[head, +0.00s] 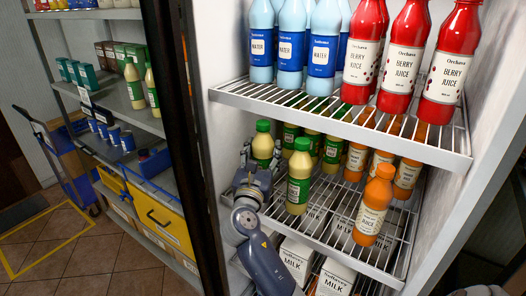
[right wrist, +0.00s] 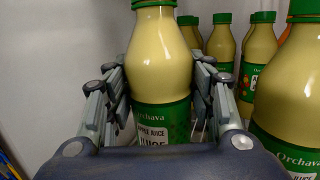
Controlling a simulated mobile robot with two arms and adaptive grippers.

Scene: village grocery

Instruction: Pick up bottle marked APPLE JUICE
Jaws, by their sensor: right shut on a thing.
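A pale yellow bottle with a green cap and green label (head: 263,146) stands at the left end of the fridge's middle shelf. In the right wrist view the label of this apple juice bottle (right wrist: 163,68) reads APPLE JUICE. My right gripper (head: 257,172) is shut on it, with one finger on each side of its body. The lower part of the bottle is hidden by the gripper. Another apple juice bottle (head: 300,172) stands just to the right, near the shelf's front. My left gripper is not in view.
More green-labelled bottles (right wrist: 221,45) stand behind. Orange bottles (head: 371,205) stand on the right of the wire shelf (head: 330,208). Water (head: 291,45) and red berry juice (head: 403,60) are above, milk cartons (head: 297,258) below. The fridge wall is close on the left.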

